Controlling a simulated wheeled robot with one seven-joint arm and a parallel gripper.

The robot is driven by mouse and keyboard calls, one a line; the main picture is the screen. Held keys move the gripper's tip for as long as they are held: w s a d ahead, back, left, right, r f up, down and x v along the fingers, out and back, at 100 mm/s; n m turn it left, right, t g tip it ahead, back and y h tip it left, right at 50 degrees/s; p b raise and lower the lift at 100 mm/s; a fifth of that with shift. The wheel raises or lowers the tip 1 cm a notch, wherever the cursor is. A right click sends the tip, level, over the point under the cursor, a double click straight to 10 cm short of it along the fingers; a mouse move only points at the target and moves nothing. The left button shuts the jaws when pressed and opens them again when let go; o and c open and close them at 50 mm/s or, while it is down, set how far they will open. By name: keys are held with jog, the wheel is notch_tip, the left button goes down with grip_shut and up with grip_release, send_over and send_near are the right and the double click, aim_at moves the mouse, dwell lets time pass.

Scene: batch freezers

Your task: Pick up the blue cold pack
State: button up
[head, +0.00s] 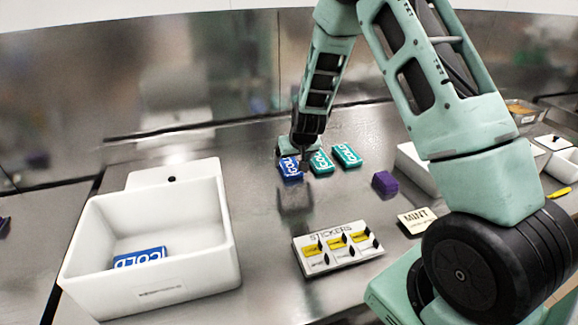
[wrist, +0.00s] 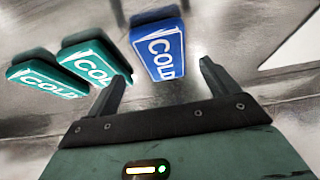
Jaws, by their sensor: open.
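A blue cold pack marked COLD (head: 291,170) lies on the steel counter, partly hidden by my gripper (head: 295,153). In the wrist view the blue pack (wrist: 158,48) lies just beyond the fingertips, roughly in line with the gap between them. My gripper (wrist: 164,74) is open, with nothing between its fingers. Two teal cold packs (head: 321,162) (head: 347,156) lie to the right of the blue one in a row. In the wrist view they are on the left (wrist: 94,62) (wrist: 46,79), the nearer one close to the left finger. Another blue cold pack (head: 140,258) lies inside the white bin (head: 210,235).
A purple block (head: 385,184) sits right of the packs. A sticker tray (head: 338,264) with several compartments and a MINT card (head: 418,221) lie nearer me. White containers (head: 410,163) stand at right, partly behind my arm. Counter between bin and packs is clear.

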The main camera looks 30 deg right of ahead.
aim_at(289, 164)
jog(key=shift+p+x, duration=0.75)
jog(key=shift+x, duration=1.65)
jog(key=shift+w+a+r, duration=0.1)
jog(key=shift+w+a, duration=0.05)
jog(key=c, duration=1.3)
jog(key=shift+o, duration=0.2)
jog(key=shift+r, duration=0.1)
